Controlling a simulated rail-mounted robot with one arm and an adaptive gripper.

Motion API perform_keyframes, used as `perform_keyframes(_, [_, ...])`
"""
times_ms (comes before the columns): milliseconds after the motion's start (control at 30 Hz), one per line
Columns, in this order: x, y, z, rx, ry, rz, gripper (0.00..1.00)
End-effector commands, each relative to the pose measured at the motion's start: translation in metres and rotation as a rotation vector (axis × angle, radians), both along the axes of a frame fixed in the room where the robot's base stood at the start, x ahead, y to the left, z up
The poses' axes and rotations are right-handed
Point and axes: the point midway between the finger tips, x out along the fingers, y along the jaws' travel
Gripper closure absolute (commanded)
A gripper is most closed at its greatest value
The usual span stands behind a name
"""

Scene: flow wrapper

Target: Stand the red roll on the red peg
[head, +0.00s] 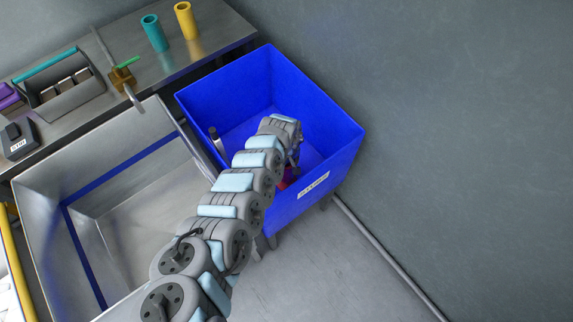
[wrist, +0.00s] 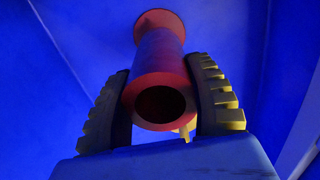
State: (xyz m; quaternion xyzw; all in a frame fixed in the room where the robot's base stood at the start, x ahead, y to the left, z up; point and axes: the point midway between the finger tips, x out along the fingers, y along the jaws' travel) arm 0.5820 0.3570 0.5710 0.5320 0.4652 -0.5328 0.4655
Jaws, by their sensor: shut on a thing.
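The red roll (wrist: 150,82) is a hollow tube, with its dark open end facing the camera in the wrist view. My gripper (wrist: 160,68) is shut on it, one ridged finger along each side. A wider red disc (wrist: 158,22) shows at the roll's far end; I cannot tell whether it is part of the roll or of something behind it. In the head view a little red (head: 290,176) shows beside my wrist inside the blue bin, mostly hidden by my arm. I cannot make out the red peg for certain.
Blue bin walls (head: 335,125) surround my gripper. A steel basin (head: 150,205) lies left of the bin. A teal roll (head: 154,33) and a yellow roll (head: 185,20) stand on the bench behind.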

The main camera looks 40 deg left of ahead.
Motion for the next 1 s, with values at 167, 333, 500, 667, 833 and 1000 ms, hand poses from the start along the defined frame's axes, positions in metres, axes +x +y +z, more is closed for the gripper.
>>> perform_keyframes(167, [0.001, 0.0, -0.008, 0.0, -0.001, -0.001, 0.86])
perform_keyframes(333, [0.001, 0.0, -0.013, 0.001, -0.002, 0.0, 0.86])
perform_keyframes(500, [0.002, 0.0, -0.019, 0.001, -0.002, 0.0, 0.86])
perform_keyframes(667, [0.001, 0.0, -0.025, 0.002, -0.002, 0.0, 0.86])
perform_keyframes(833, [0.001, 0.001, -0.031, 0.002, -0.002, 0.0, 0.86])
perform_keyframes(1000, [0.001, 0.0, -0.037, 0.002, -0.002, -0.001, 0.86])
